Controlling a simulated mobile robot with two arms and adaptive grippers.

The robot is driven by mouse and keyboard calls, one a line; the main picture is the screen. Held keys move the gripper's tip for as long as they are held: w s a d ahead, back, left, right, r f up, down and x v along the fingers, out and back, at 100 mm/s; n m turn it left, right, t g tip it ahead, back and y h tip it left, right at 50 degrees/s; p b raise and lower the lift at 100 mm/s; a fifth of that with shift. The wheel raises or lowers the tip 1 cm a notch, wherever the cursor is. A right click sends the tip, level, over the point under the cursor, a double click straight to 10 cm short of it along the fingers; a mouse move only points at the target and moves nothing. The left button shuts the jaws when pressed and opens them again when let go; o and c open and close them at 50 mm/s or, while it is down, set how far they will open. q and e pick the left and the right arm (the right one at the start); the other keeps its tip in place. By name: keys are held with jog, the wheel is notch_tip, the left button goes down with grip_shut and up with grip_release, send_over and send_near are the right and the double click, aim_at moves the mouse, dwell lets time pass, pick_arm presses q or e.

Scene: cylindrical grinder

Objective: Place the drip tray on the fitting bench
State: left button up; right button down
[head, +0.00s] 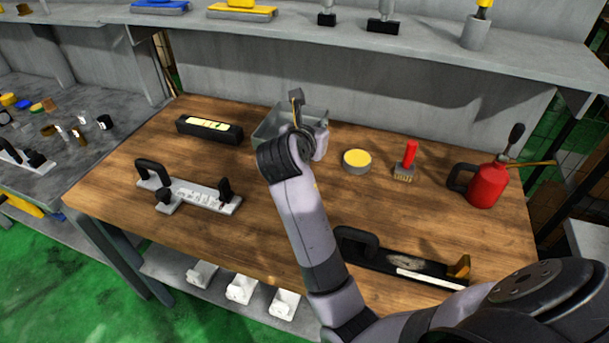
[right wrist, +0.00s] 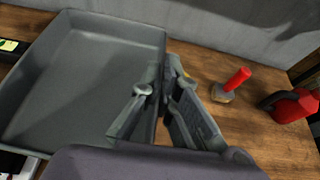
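The drip tray (head: 268,128) is a grey, shallow, open rectangular box near the back of the wooden bench (head: 130,203). In the right wrist view the empty tray (right wrist: 85,75) fills the left side. My right gripper (head: 296,100) is at the tray's right side. In the right wrist view, my right gripper (right wrist: 160,88) has one finger inside the tray and one outside, with the fingers close together on the side wall. I cannot tell whether the tray touches the bench. My left gripper is not in view.
A black level (head: 209,129) lies left of the tray. A yellow-topped round tin (head: 356,161), a red-handled brush (head: 406,162) and a red oil can (head: 487,185) stand right. Handled gauges (head: 195,195) lie nearer the front. A grey shelf (head: 350,38) overhangs the back.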

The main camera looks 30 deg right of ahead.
notch_tip(320, 180, down, 14)
jog(key=shift+s+a+f+b, duration=0.15)
jog(key=shift+f+b, duration=0.1)
jog(key=shift+b, duration=0.4)
jog(key=shift+f, duration=2.4)
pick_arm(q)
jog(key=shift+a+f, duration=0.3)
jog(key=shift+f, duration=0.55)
pick_arm(e)
jog(key=c, duration=2.1)
grip_release()
jog(key=shift+f, duration=0.1)
jog(key=o, duration=0.3)
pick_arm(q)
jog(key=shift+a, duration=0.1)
